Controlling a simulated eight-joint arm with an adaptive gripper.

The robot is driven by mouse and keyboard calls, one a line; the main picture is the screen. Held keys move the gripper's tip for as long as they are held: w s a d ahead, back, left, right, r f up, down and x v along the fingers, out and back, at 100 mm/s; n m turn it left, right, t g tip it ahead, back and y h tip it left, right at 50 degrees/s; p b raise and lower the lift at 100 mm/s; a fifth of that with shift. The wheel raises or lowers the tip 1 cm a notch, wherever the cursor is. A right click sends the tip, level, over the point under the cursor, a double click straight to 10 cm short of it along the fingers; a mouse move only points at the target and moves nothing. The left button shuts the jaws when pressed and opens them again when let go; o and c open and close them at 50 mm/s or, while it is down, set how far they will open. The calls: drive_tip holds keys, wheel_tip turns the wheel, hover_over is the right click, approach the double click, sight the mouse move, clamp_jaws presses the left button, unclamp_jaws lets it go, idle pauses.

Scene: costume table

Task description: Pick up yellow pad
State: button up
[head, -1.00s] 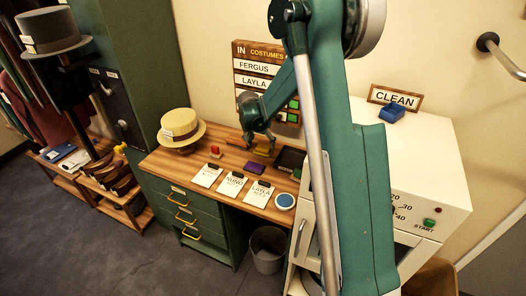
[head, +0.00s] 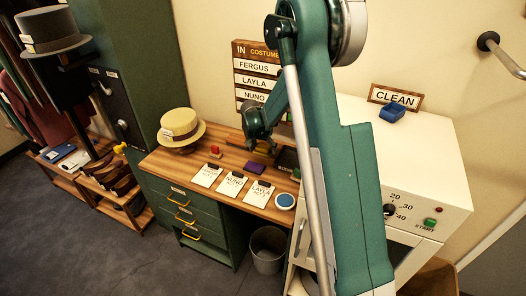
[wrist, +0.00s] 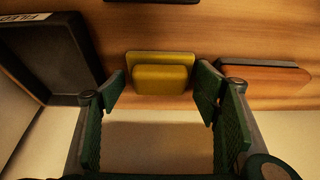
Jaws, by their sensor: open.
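The yellow pad (wrist: 160,78) lies on the wooden desk, a thick block on a wider flat yellow base. In the wrist view it sits at the top middle, between the tips of my open gripper (wrist: 160,92). A finger is on each side of it, with a visible gap at both sides, and nothing is held. In the head view my gripper (head: 262,143) is low over the back of the desk, and it and the arm hide most of the pad.
A black tray (wrist: 45,55) is left of the pad in the wrist view; a brown block with a dark edge (wrist: 262,78) is right. In the head view, a purple block (head: 254,167), cards (head: 231,184) and a straw hat (head: 181,128) share the desk (head: 165,165). The name board (head: 252,66) stands behind.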

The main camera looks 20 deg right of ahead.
sight(263, 146)
idle(0.4)
drive_tip(key=c, duration=0.7)
drive_tip(key=shift+o, duration=0.2)
drive_tip(key=shift+r, duration=0.15)
drive_tip(key=shift+r+p, duration=0.35)
drive_tip(key=shift+r, duration=4.55)
